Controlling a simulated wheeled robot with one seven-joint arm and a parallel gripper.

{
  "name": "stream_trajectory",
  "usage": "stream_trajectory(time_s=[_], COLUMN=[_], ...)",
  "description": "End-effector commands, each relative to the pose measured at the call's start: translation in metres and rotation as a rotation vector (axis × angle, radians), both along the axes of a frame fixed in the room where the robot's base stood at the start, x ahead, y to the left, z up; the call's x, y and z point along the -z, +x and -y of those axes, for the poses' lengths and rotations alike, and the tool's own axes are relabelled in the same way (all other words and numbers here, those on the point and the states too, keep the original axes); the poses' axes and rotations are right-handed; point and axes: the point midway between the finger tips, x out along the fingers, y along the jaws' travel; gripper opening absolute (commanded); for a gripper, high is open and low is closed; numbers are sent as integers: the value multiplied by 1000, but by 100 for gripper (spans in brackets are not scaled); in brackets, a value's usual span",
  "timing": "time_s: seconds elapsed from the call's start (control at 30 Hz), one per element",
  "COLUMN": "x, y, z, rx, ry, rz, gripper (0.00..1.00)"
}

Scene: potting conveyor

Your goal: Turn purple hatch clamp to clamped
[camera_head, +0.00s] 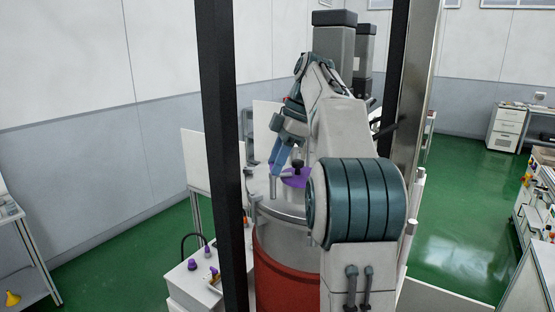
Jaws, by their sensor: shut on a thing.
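The purple hatch (298,179) is a purple disc with a dark knob, on the pale top of a large red and grey drum (285,262). My gripper (275,170), with blue fingers, points down at the left side of the hatch. It is shut on the upright grey handle of the purple hatch clamp (273,187), which shows just below the fingertips. The fine contact is too small to see. My arm hides the right part of the hatch and drum, and the clamp's angle cannot be told.
Dark upright posts (221,150) stand on both sides of the drum, close to my arm. Green floor (455,215) is clear at the right, before a white drawer cabinet (506,128).

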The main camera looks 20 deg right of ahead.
Motion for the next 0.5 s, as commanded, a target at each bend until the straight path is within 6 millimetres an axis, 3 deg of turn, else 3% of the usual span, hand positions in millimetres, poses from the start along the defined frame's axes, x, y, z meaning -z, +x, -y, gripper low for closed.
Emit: stream_trajectory(time_s=[0.5], x=[-1], y=[0], z=[0], rx=[-41], ry=[-2], rz=[3], gripper=[14])
